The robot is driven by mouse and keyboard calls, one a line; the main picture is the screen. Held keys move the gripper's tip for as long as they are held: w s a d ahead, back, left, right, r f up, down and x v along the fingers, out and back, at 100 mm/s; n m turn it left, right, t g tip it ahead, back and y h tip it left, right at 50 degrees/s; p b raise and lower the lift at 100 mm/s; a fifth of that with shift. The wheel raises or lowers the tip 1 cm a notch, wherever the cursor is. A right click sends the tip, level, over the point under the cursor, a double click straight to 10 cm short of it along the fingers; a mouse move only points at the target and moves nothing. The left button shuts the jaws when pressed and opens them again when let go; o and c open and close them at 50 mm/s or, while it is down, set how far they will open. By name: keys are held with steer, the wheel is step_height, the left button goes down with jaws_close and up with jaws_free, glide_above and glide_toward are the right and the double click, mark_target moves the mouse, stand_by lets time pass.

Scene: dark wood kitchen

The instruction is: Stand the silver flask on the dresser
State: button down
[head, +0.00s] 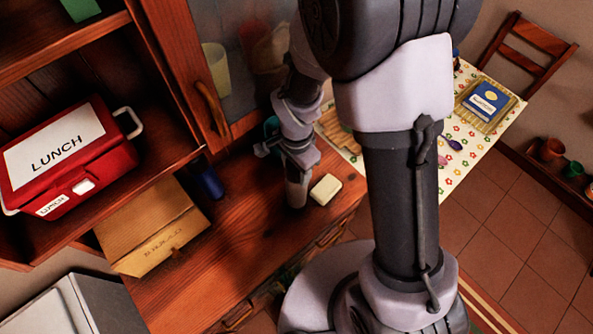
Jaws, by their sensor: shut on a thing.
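My gripper (290,155) is over the dresser top, pointing down. It is shut on the silver flask (297,192), a small grey upright cylinder whose lower part shows below the fingers. The fingers hide its upper part. The flask's base appears at or just above the wooden top of the dresser (225,245); I cannot tell whether it touches. A cream block (326,189) lies just right of the flask.
A dark blue object (208,183) and a cardboard box (152,225) stand left on the dresser. A red lunch box (68,158) is on the shelf above. A glazed cabinet door (205,85) is behind. The dresser's front left top is clear. A flowered table (478,150) stands right.

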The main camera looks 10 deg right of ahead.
steer(key=shift+w+f, duration=0.1)
steer(key=shift+f, duration=0.75)
steer(key=shift+f, duration=0.1)
steer(key=c, duration=0.6)
jaws_free()
